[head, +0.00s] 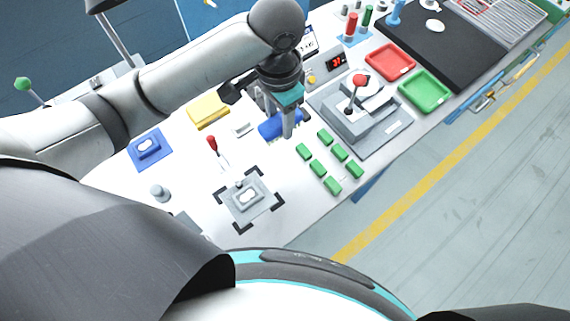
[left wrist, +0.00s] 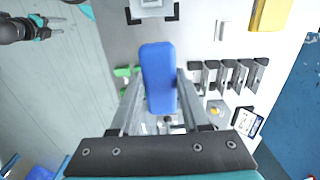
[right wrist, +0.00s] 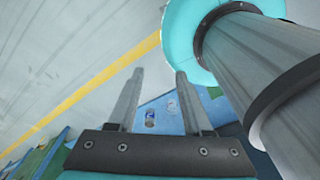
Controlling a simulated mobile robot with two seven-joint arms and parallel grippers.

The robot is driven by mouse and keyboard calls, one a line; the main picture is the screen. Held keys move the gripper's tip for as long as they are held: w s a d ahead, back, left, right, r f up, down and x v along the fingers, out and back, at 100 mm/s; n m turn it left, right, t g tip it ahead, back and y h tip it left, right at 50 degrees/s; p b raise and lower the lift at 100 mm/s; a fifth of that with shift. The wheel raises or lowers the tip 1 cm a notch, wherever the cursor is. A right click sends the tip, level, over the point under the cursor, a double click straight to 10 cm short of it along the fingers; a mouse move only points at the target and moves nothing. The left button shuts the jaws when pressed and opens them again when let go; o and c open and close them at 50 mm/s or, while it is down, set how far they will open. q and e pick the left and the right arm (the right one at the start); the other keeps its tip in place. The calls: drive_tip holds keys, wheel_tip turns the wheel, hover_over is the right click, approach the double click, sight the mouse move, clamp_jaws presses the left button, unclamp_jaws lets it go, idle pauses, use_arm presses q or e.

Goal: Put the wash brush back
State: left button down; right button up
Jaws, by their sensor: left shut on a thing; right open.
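My left gripper (head: 288,132) is shut on a blue, rounded block (head: 271,130), which I take to be the wash brush. In the left wrist view the blue block (left wrist: 158,65) lies lengthwise between the two fingers; no bristles show. In the head view it is above the white bench, left of the green blocks and the joystick unit; I cannot tell how high. My right gripper (right wrist: 159,76) is open and empty over the floor, away from the bench top. It also shows at the top left of the left wrist view (left wrist: 45,28).
Several green blocks (head: 319,168) and a grey joystick unit (head: 376,133) stand close by. A grey fixture (head: 247,198) sits within black corner marks. A yellow block (head: 208,111), a blue pad (head: 150,160), a red-topped lever (head: 212,143), and red (head: 390,61) and green trays (head: 425,91) stand around.

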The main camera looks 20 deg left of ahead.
use_arm(q)
drive_tip(key=b, duration=0.4)
hover_over(281, 169)
wheel_tip(281, 169, down, 15)
drive_tip(key=shift+r, duration=0.1)
wheel_tip(281, 169, down, 5)
drive_tip(key=shift+r+b, duration=0.1)
drive_tip(key=shift+b, duration=0.3)
drive_tip(key=shift+f, duration=0.2)
drive_tip(key=shift+c, duration=1.9)
unclamp_jaws()
wheel_tip(281, 169, up, 12)
drive_tip(key=p, duration=0.3)
drive_tip(key=shift+r, duration=0.2)
